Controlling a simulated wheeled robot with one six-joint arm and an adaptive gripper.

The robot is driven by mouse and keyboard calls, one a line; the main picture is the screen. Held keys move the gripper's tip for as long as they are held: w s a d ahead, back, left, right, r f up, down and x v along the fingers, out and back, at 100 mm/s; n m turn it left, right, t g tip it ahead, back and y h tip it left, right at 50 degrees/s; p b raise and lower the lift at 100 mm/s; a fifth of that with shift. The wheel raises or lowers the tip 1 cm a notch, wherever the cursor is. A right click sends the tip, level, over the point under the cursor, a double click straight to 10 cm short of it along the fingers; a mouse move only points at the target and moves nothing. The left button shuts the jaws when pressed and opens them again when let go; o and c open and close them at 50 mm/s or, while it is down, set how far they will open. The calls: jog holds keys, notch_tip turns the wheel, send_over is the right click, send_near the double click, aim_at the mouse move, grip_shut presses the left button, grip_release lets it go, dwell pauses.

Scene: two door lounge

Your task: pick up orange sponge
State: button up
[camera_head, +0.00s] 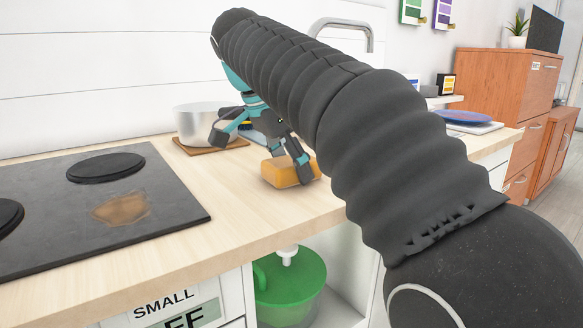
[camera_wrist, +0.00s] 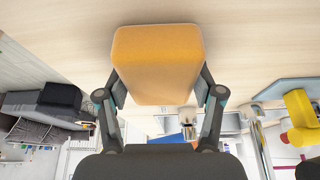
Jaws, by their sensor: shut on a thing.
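The orange sponge (camera_head: 285,172) is a yellow-orange block at the wooden counter, right of the stove. In the wrist view the sponge (camera_wrist: 158,62) sits between the two fingers, with one finger against each side. My gripper (camera_head: 290,165) is shut on it; the gripper also shows in the wrist view (camera_wrist: 160,88). The sponge looks on or just above the countertop; I cannot tell which. My arm hides part of the counter behind and to the right.
A black stove (camera_head: 170,205) with a brown stain lies at the left. A blue plate (camera_head: 462,117) is at the right. A green bucket (camera_head: 290,290) sits in the open cabinet below. The counter front is clear.

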jog(key=shift+r, duration=0.55)
jog(key=r+p, duration=0.2)
jog(key=r, duration=0.2)
jog(key=shift+d, duration=0.2)
jog(key=s+d+r, duration=0.3)
jog(key=d+r, duration=0.3)
jog(key=d, duration=0.4)
jog(key=shift+s+d+r+p, duration=0.2)
jog(key=shift+s+d+p, duration=0.05)
jog(key=shift+d+p, duration=0.15)
jog(key=o, duration=0.3)
jog(key=c, duration=0.4)
